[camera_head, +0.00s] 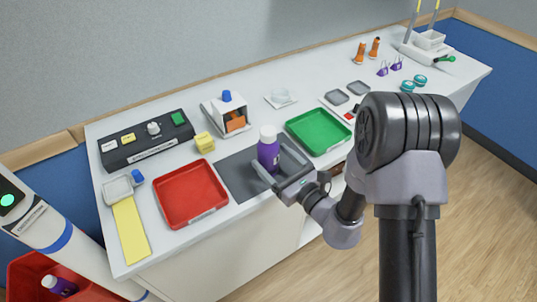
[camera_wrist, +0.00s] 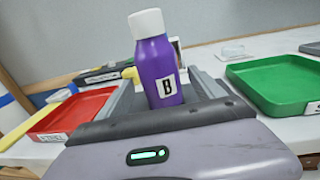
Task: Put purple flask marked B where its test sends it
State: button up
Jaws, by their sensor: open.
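The purple flask with a white cap (camera_head: 268,155) stands upright on a dark grey mat (camera_head: 237,181) between the red and green trays. In the wrist view the flask (camera_wrist: 155,70) shows a white label with a black B. My gripper (camera_head: 277,166) is open, with one jaw on each side of the flask. I cannot tell whether either jaw touches it. The red tray (camera_head: 190,194) is left of the mat and looks empty; its front label is too small to read surely. The green tray (camera_head: 318,131) is right of the mat and also looks empty.
A yellow block (camera_head: 204,142) sits behind the mat. A white stand with a blue knob (camera_head: 227,112) and a dark control box (camera_head: 146,142) are further back. Another purple flask (camera_head: 60,286) lies in a red bin (camera_head: 28,272) at lower left.

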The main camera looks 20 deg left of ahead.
jog(key=x, duration=0.3)
jog(key=shift+s+d, duration=0.1)
grip_shut()
